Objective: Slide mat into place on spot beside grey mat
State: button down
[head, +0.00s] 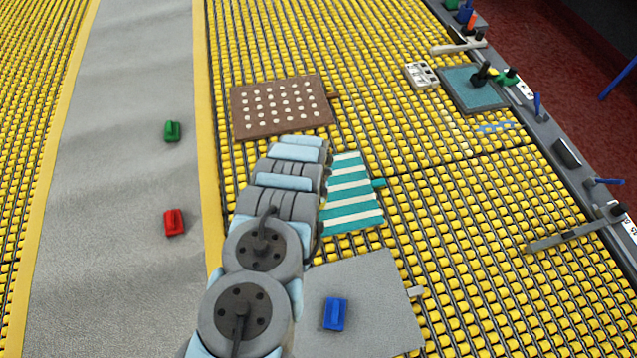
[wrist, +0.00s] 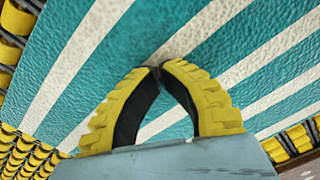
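The teal-and-white striped mat (head: 352,205) lies on the yellow roller surface, partly hidden by my arm, with a small teal tab on its right side. The grey mat (head: 375,310) lies just below it in the head view, with a blue block (head: 335,314) on it. The striped mat also fills most of the wrist view (wrist: 75,60). My gripper (wrist: 158,70) is over it, its yellow ribbed fingers closed with their tips together and nothing visible between them. Whether the tips touch the mat is unclear. My arm hides the gripper in the head view.
A brown mat with white dots (head: 282,107) lies above the striped mat. A grey strip (head: 110,190) at left carries a green block (head: 172,131) and a red block (head: 174,222). A teal board (head: 474,88) sits near the right rail. Rollers right of the mats are mostly clear.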

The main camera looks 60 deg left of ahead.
jog(key=shift+s+d+f, duration=0.1)
jog(key=shift+d, duration=0.05)
jog(key=shift+d, duration=0.1)
jog(key=shift+s+d+r+p, duration=0.2)
jog(key=shift+s+d+p, duration=0.15)
jog(key=shift+p, duration=0.25)
jog(key=shift+s+d+p, duration=0.3)
jog(key=shift+d+p, duration=0.15)
jog(key=shift+d, duration=0.1)
jog(key=shift+s+d+p, duration=0.25)
jog(key=shift+d+p, duration=0.2)
jog(key=shift+d, duration=0.1)
jog(key=shift+s+d, duration=0.15)
jog(key=shift+d, duration=0.05)
jog(key=shift+s+d+f+p, duration=0.15)
jog(key=shift+s+d+p, duration=0.3)
jog(key=shift+d+p, duration=0.25)
jog(key=shift+s+d, duration=0.15)
jog(key=shift+d, duration=0.05)
